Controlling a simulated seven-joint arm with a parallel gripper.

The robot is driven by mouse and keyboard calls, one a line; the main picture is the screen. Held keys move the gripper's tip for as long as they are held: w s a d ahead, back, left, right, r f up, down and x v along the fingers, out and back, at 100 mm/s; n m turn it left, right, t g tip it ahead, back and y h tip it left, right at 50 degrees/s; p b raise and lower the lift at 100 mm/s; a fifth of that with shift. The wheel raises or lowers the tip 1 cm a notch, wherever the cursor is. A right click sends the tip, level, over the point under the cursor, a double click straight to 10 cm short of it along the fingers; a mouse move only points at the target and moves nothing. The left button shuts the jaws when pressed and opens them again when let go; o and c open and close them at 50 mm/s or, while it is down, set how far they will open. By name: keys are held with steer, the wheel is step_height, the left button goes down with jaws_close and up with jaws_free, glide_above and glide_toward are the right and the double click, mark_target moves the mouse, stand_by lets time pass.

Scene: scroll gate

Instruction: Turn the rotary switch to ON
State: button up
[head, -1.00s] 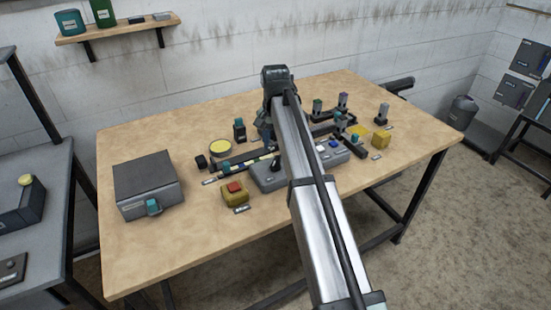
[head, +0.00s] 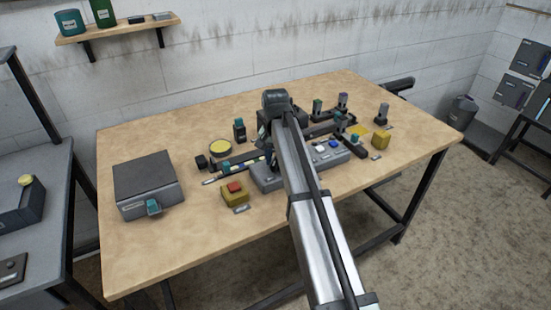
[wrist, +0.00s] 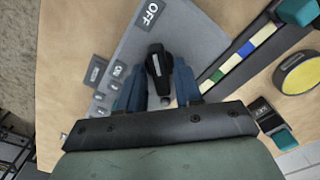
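The rotary switch is a black knob (wrist: 158,72) with a pale mark, on a grey control panel (wrist: 190,35). An OFF label (wrist: 150,13) lies beyond its far end, and the knob points roughly towards it. In the head view the knob (head: 277,180) shows near the panel's left part. My gripper (wrist: 160,82) has its two blue fingers open, one on each side of the knob. Gaps to the knob look small; I cannot tell whether either finger touches. In the head view my arm hides the fingertips and part of the panel.
A yellow box with a red button (head: 235,190) stands front left of the panel. A strip with coloured blocks (wrist: 238,55) and a yellow round disc (wrist: 300,75) lie beside it. A grey box (head: 147,180) stands further left. The table's front is clear.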

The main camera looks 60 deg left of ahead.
jaws_close()
steer(key=shift+n, duration=0.4)
steer(key=n, duration=1.3)
steer(key=shift+n, duration=2)
